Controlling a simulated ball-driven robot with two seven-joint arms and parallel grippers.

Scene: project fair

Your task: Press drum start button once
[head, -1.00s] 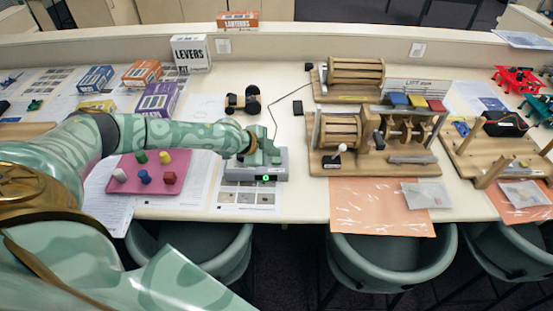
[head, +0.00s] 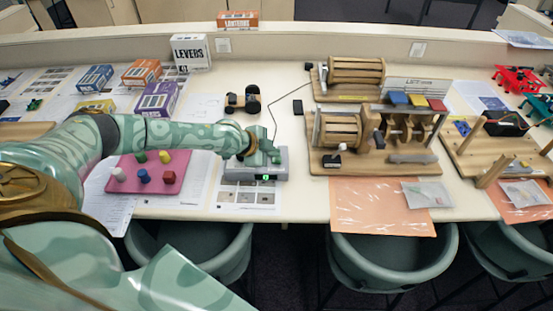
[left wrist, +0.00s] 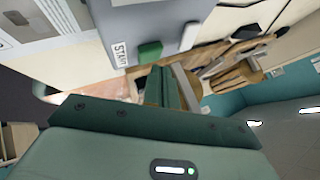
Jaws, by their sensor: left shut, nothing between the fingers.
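A grey control box (head: 240,172) with a small lit green display (head: 265,178) sits on the table. In the left wrist view the box (left wrist: 180,14) has a START label (left wrist: 119,53) beside a green button (left wrist: 150,51). My left gripper (head: 270,156) is shut and empty, over the box in the head view. In the left wrist view its fingertips (left wrist: 164,72) point toward the green button and are very close to it. I cannot tell whether they touch it. In the head view the gripper hides the button. My right gripper is not in view.
A pink tray (head: 128,180) with coloured pegs lies left of the box. Wooden drum models (head: 333,131) stand to the right. A small wheeled car (head: 243,100) and a dark cable (head: 274,118) are behind the box. Chairs (head: 200,250) line the table's front edge.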

